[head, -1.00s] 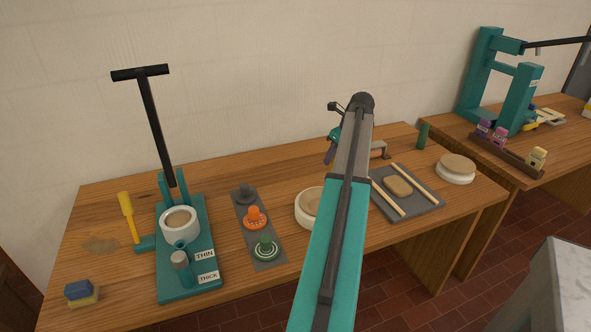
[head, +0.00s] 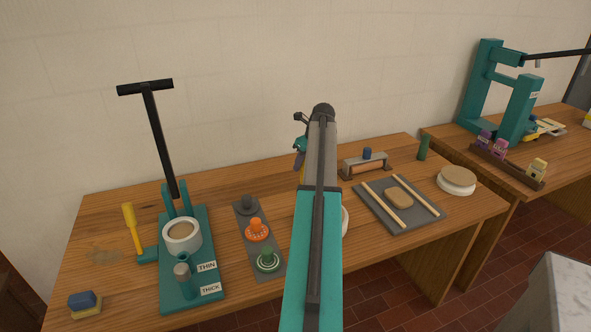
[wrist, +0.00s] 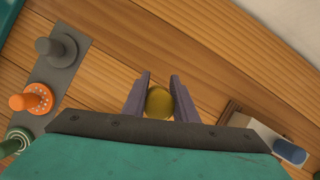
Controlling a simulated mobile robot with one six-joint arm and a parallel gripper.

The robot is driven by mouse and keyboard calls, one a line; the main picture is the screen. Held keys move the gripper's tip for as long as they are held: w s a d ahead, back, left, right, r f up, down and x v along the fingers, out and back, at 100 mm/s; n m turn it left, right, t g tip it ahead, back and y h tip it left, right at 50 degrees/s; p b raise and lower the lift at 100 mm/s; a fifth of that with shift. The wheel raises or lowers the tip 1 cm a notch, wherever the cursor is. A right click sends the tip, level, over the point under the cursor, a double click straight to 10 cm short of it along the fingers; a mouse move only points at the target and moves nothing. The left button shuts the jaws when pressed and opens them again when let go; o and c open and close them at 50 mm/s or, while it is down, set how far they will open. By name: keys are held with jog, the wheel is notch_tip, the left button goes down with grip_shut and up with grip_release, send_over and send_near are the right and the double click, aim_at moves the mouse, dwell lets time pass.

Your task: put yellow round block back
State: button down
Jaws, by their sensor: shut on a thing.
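The yellow round block (wrist: 159,101) sits between the two purple fingers of my gripper (wrist: 160,92) in the wrist view. The fingers are shut on it, and bare wood tabletop shows beyond them. In the head view my gripper (head: 300,155) is at the back of the near table, between the grey strip of stamps and the blue-knobbed stand. My arm hides most of it there, and only a sliver of yellow shows. I cannot tell the height of the block above the table.
The grey strip (head: 241,212) holds dark, orange and green stamps. The blue-knobbed stand (head: 366,163) is close right of my gripper. A teal press (head: 187,260) stands left, a slab board (head: 376,206) right. On the far table, a brown rack (head: 509,169) holds purple, pink and pale yellow pieces.

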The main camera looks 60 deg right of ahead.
jog(key=shift+w, duration=0.1)
jog(key=shift+w+a+f+p, duration=0.1)
jog(key=shift+w+f+p, duration=0.5)
jog(key=shift+f, duration=0.25)
jog(key=shift+w+a+f+p, duration=0.1)
jog(key=shift+w+f+p, duration=0.45)
jog(key=shift+f, duration=0.25)
jog(key=shift+f, duration=0.15)
jog(key=c, duration=1.4)
grip_release()
jog(key=shift+c, duration=0.2)
jog(key=shift+f+b, duration=0.2)
jog(key=shift+b, duration=0.5)
jog(key=b+v, duration=0.1)
jog(key=v, duration=1.3)
jog(key=shift+a+b, duration=0.1)
jog(key=shift+b, duration=0.25)
